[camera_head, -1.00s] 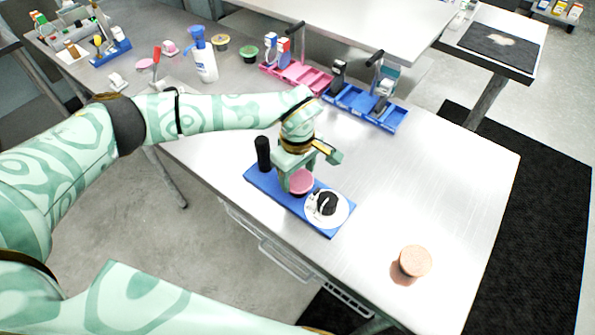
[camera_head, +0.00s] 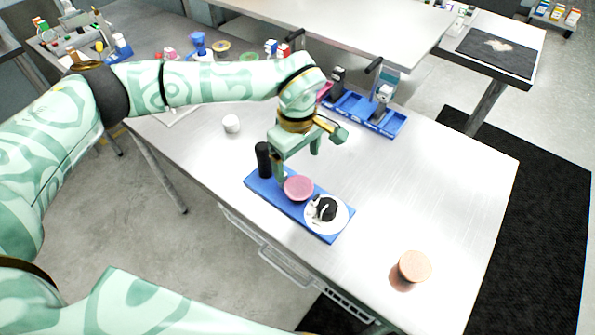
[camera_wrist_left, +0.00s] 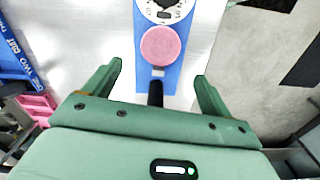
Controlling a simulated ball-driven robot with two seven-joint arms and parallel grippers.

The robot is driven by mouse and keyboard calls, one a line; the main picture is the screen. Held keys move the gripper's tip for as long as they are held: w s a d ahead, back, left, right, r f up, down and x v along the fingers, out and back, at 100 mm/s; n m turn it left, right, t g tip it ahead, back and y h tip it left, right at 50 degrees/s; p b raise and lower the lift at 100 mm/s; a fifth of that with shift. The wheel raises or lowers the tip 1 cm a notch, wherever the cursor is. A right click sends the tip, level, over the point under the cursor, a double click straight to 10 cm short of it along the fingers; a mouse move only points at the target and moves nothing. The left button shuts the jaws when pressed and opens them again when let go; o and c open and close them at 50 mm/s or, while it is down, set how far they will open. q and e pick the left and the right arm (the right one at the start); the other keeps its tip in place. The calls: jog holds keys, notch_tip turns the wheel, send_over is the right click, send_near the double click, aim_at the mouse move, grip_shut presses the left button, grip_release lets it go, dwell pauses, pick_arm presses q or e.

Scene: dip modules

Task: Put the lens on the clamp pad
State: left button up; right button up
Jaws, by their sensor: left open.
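A round pink disc (camera_head: 299,188) rests on a blue base plate (camera_head: 265,190), between a black post (camera_head: 263,160) and a white dial with a black knob (camera_head: 326,209). I cannot tell by look whether the disc is the lens alone or hides a pad under it. My left gripper (camera_head: 297,166) is open and empty, just above and behind the disc. In the left wrist view, the disc (camera_wrist_left: 160,46) lies beyond the spread fingertips (camera_wrist_left: 158,72), apart from them, with the black post (camera_wrist_left: 155,93) between the fingers. My right gripper is out of view.
A copper-coloured round piece (camera_head: 414,267) stands at the table's front right. A small white cylinder (camera_head: 231,123) stands left of the gripper. A blue tray (camera_head: 394,124) with modules is at the back.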

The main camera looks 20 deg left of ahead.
pick_arm(q)
jog(key=shift+r, duration=2.2)
